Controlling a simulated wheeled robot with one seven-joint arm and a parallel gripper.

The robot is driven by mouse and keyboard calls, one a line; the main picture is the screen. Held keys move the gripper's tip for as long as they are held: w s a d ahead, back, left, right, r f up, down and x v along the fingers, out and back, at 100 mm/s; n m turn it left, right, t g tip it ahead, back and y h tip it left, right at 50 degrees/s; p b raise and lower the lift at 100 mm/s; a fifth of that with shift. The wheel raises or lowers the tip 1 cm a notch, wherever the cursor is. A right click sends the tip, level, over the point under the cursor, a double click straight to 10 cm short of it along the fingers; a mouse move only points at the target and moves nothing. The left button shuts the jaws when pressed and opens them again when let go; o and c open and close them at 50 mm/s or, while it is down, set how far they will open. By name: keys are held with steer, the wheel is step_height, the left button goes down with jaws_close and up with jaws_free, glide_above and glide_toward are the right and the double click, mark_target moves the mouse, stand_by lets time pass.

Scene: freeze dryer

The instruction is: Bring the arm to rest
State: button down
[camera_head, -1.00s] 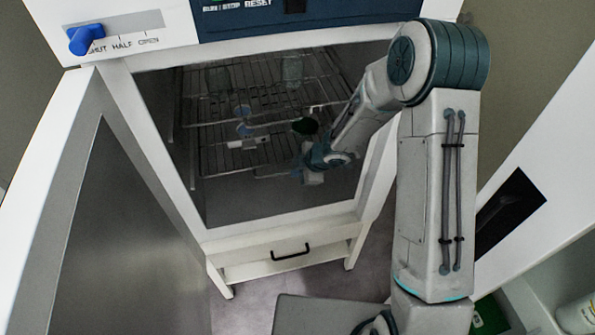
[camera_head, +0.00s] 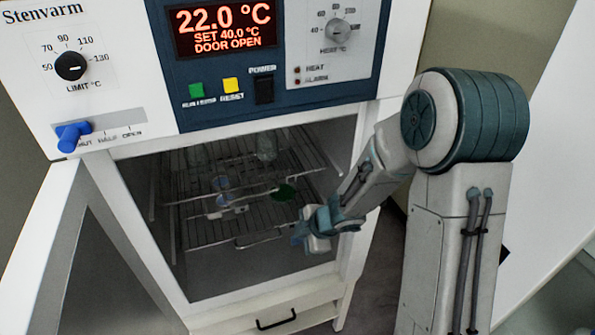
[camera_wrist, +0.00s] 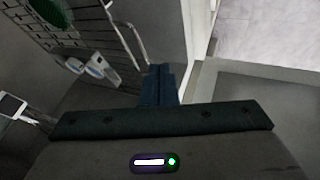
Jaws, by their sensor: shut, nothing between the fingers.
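My gripper (camera_head: 303,232) is at the front opening of the cabinet, at its lower right in the head view. In the wrist view its fingers (camera_wrist: 160,85) are together with nothing between them, beside the edge of the opening. My forearm reaches in from the right past the right side of the door frame. The cabinet (camera_head: 345,150) has its door (camera_head: 50,240) swung open to the left. Its display (camera_head: 225,27) reads 22.0 °C, SET 40.0 °C, DOOR OPEN.
Wire shelves (camera_head: 215,235) inside hold glassware and a green round thing (camera_head: 285,192), which also shows in the wrist view (camera_wrist: 55,12). A blue vent lever (camera_head: 72,136) sits near SHUT. A drawer with a black handle (camera_head: 276,320) lies below. Floor shows at right (camera_wrist: 265,30).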

steer(key=d+r+m+t+h+b, duration=0.2)
steer(key=d+r+m+t+h, duration=0.35)
steer(key=d+r+m, duration=0.75)
steer(key=s+d+r+m+g+b, duration=0.1)
steer(key=s+m, duration=0.3)
steer(key=s, duration=0.5)
steer(key=s+d+r+m+g+b, duration=0.1)
steer(key=s+d+r+m+g, duration=0.1)
steer(key=s, duration=0.7)
steer(key=shift+r+m+g, duration=0.5)
steer(key=shift+m+g, duration=0.45)
steer(key=shift+m, duration=0.15)
steer(key=shift+s, duration=0.1)
